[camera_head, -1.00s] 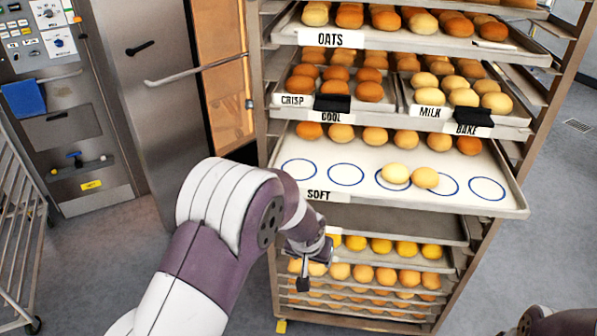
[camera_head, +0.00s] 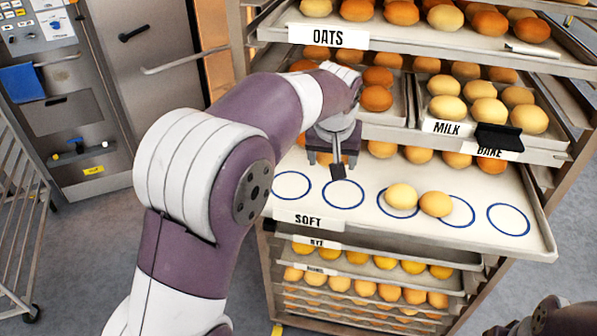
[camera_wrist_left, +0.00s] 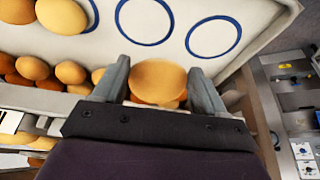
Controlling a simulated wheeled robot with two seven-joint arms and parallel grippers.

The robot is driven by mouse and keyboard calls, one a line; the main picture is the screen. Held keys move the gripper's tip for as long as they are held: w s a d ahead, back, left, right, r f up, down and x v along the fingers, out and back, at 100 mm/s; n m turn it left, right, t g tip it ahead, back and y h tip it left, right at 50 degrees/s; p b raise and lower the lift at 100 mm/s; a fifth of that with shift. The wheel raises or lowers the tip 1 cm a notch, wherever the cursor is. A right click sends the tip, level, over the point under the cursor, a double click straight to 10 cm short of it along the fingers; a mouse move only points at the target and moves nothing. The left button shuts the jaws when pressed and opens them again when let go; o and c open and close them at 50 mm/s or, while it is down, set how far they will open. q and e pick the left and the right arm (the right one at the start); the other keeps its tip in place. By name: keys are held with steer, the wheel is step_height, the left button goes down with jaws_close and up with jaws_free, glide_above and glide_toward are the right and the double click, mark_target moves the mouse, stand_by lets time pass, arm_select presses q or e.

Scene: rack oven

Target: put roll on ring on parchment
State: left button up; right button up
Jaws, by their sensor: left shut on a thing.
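My left gripper (camera_head: 336,172) hangs over the parchment (camera_head: 372,222) of the SOFT tray, near the second blue ring (camera_head: 343,194). The first ring (camera_head: 291,186), second ring and far-right ring (camera_head: 508,219) are empty. A pale roll (camera_head: 401,195) sits on the third ring. Another roll (camera_head: 436,204) lies beside it, over the left edge of the fourth ring (camera_head: 464,211). My right gripper is out of view.
Several rolls (camera_head: 418,155) line the back of the SOFT tray. More loaded trays (camera_head: 405,263) are below. A steel oven door (camera_head: 148,60) stands at left.

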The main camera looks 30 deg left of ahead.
arm_select(q)
glide_toward(289, 189)
steer(key=w+d+r, duration=0.1)
steer(key=d+r, duration=0.1)
steer(key=d, duration=0.1)
steer(key=a+f, duration=0.1)
steer(key=w+a+f+p, duration=0.1)
steer(key=a+f, duration=0.1)
steer(key=f, duration=0.1)
steer(key=shift+w+a, duration=0.35)
steer(key=shift+s+d+f+p, duration=0.15)
steer(key=shift+f+p, duration=0.15)
steer(key=shift+f, duration=0.3)
steer(key=shift+s+a+f+p, duration=0.1)
steer(key=shift+f+p, duration=0.2)
steer(key=shift+f, duration=0.35)
steer(key=shift+s+f, duration=0.1)
steer(key=shift+f, duration=0.35)
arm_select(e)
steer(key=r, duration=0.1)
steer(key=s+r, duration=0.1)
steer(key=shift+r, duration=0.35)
arm_select(q)
steer(key=shift+f, duration=0.15)
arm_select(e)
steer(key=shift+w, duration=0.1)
